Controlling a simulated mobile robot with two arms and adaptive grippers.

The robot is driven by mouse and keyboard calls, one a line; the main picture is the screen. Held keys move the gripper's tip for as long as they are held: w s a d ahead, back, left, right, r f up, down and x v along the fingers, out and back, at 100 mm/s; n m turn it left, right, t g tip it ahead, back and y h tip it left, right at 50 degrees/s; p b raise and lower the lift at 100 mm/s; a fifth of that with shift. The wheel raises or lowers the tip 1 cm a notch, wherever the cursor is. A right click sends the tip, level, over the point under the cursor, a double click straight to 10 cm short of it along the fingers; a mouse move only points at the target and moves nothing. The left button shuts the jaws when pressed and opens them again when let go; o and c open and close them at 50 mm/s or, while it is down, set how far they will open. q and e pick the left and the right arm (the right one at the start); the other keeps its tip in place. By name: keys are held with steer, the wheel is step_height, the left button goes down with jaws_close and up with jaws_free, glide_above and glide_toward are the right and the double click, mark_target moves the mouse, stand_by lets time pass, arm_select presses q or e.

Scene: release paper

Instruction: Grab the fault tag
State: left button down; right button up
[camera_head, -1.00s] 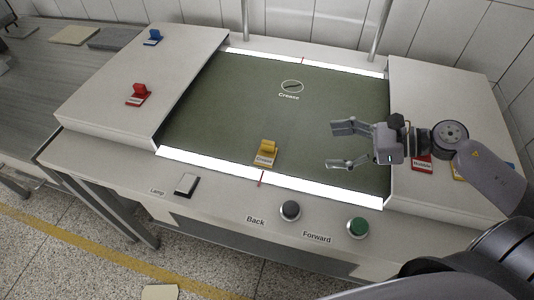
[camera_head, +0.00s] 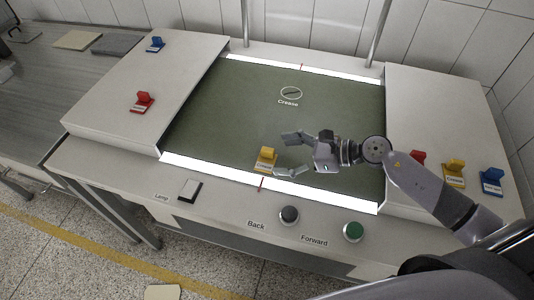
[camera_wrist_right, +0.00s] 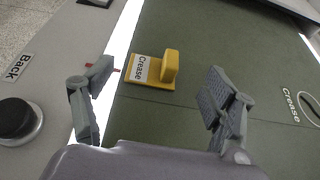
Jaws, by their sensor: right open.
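The yellow tag labelled "Crease" (camera_head: 266,158) stands on the green surface (camera_head: 225,115), close to the front light strip. In the right wrist view the yellow tag (camera_wrist_right: 152,70) lies ahead of the fingertips, between their lines and nearer the left finger. My right gripper (camera_head: 287,155) is open and empty, just to the right of this tag, with its fingers pointing left toward it. The right gripper also shows in the wrist view (camera_wrist_right: 160,100) with both fingers spread. A circled crease mark (camera_head: 291,93) is on the green surface farther back. My left gripper is not in view.
Red (camera_head: 142,102) and blue (camera_head: 155,44) tags stand on the left panel. Another red tag (camera_head: 418,157), a yellow tag (camera_head: 454,173) and a blue tag (camera_head: 491,181) stand on the right panel. The front ledge carries a lamp switch (camera_head: 190,189), a black Back button (camera_head: 289,215) and a green Forward button (camera_head: 353,232).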

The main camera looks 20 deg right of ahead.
mark_target(269, 163)
steer(key=p+x, duration=0.1)
steer(key=x, duration=0.2)
steer(key=shift+a+p, duration=0.35)
steer(key=shift+a, duration=0.1)
steer(key=shift+w+a+f, duration=0.25)
steer(key=shift+a, duration=0.1)
steer(key=shift+d, duration=0.1)
steer(key=shift+c, duration=0.5)
jaws_close()
